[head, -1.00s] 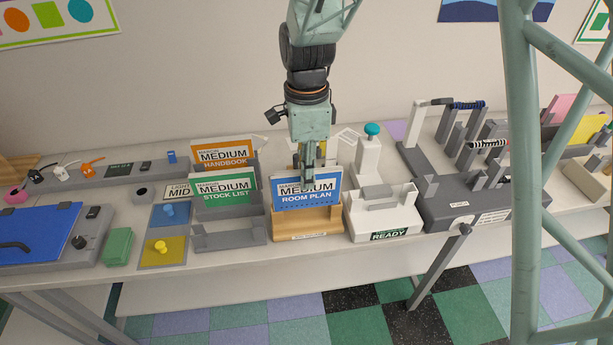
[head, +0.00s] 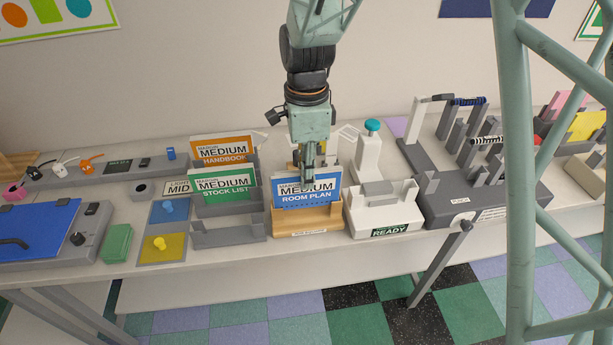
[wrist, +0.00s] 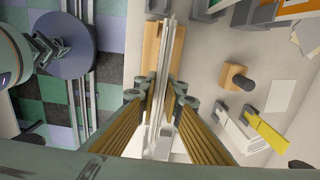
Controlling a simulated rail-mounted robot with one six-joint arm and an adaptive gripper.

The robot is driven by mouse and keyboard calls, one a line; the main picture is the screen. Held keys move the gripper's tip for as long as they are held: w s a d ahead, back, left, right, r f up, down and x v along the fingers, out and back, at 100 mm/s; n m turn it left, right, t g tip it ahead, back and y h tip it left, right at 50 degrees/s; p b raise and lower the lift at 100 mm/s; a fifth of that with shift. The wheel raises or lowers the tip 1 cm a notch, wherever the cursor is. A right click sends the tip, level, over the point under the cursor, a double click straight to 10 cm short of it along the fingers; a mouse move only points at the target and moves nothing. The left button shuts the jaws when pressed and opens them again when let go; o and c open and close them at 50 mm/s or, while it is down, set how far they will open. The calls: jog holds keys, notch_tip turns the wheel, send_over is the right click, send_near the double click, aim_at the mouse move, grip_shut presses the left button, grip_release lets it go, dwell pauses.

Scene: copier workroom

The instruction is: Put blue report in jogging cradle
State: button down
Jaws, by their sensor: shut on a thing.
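The blue report (head: 307,192), marked ROOM PLAN, stands upright in a wooden holder (head: 307,219). My gripper (head: 307,178) is above the holder, with its fingers down at the report's top edge. In the wrist view my gripper (wrist: 161,97) is shut on the report, whose thin pale edge (wrist: 164,60) runs between the two fingers. The wooden holder (wrist: 178,48) shows beside it. A white cradle (head: 384,215) with a READY label stands just right of the holder, its slot empty. Which fixture is the jogging cradle cannot be read from labels.
A grey rack (head: 229,234) left of the holder bears a green report (head: 222,185) and an orange one (head: 222,149). A post with a teal knob (head: 372,125) stands behind the white cradle. A dark grey punch machine (head: 480,203) is at right.

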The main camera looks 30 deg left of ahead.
jog(key=b, duration=0.3)
send_over(307, 206)
jog(key=shift+w+a+f, duration=0.15)
jog(key=shift+f, duration=1.05)
jog(key=shift+w+a+f, duration=0.1)
jog(key=shift+w+f, duration=0.05)
jog(key=shift+f, duration=1)
dwell(0.4)
jog(key=c, duration=2.7)
grip_release()
jog(key=shift+r, duration=0.1)
jog(key=shift+r, duration=6.1)
jog(key=shift+f, duration=0.1)
